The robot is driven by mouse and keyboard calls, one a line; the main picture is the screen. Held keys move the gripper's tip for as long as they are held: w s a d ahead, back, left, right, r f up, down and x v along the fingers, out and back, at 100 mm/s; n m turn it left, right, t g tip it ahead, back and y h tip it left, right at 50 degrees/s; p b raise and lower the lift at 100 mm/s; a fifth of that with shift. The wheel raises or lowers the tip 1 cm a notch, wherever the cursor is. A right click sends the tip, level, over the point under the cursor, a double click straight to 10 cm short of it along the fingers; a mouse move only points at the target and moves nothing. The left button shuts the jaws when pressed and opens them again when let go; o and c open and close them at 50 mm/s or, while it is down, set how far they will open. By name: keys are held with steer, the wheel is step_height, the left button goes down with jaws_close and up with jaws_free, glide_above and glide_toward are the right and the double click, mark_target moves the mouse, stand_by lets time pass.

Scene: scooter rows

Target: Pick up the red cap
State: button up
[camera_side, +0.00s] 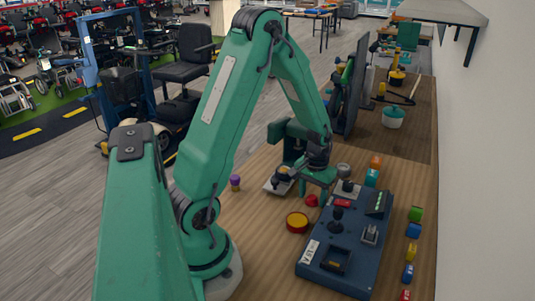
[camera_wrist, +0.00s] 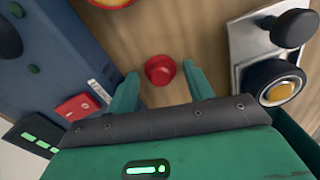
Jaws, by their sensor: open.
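The red cap (camera_side: 312,200) is a small round red piece on the wooden table, left of the blue control box. In the wrist view the red cap (camera_wrist: 160,70) lies between and slightly beyond my two green fingertips. My gripper (camera_side: 318,190) is close above the table beside the cap. In the wrist view my gripper (camera_wrist: 164,80) is open, with bare wood showing between each finger and the cap. I cannot tell the exact height of the fingertips over the table.
A blue control box (camera_side: 335,245) with a joystick stands close on the right. A red and yellow round button (camera_side: 297,222) sits nearer the camera. A metal plate with a black knob (camera_wrist: 262,50) is on the other side. Several coloured blocks (camera_side: 413,230) line the right edge.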

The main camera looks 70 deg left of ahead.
mark_target(312, 196)
stand_by(0.3)
steer(key=c, duration=1.1)
steer(key=shift+o, duration=0.2)
steer(key=shift+r, duration=0.15)
step_height(312, 196, up, 10)
steer(key=shift+a, duration=0.1)
stand_by(0.4)
steer(key=shift+s+a+r+n, duration=0.15)
steer(key=shift+s+a+n, duration=0.65)
steer(key=shift+a, duration=1.1)
steer(key=shift+s+a+r+n, duration=0.15)
steer(key=shift+s+a+n, duration=0.7)
steer(key=shift+a, duration=1.1)
steer(key=shift+s+a+r+n, duration=0.15)
steer(key=shift+s+a+n, duration=0.65)
steer(key=shift+a, duration=1.1)
